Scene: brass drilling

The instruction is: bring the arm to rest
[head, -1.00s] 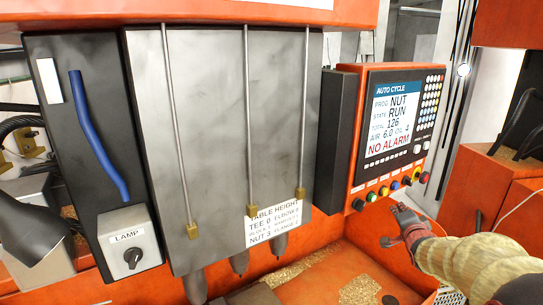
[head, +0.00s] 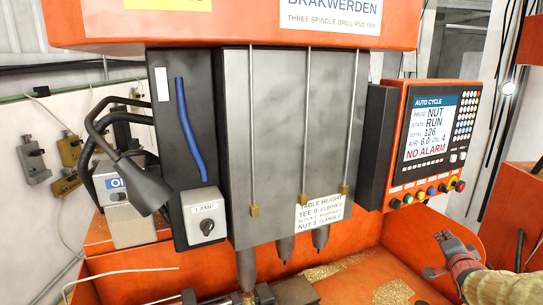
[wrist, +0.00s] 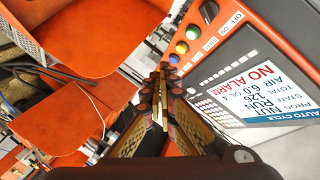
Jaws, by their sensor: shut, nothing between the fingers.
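My gripper (head: 436,258) is at the lower right in the head view, below the control panel and its row of buttons. It is shut and empty. In the wrist view my gripper (wrist: 160,82) points up the picture, its fingertips together, with the control panel (wrist: 235,75) to its right. In the head view the control panel (head: 436,133) has a lit screen (head: 428,130) reading AUTO CYCLE, NUT, RUN, 126 and NO ALARM. My arm comes in from the right edge. I cannot tell from the head view how far the gripper is from the panel.
The drilling machine's grey spindle housing (head: 285,140) fills the middle, with spindles (head: 282,246) below it. A lamp switch box (head: 204,217) and a black lamp (head: 138,180) stand at the left. Brass chips (head: 392,292) lie in the orange tray. Cables (wrist: 40,72) show in the wrist view.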

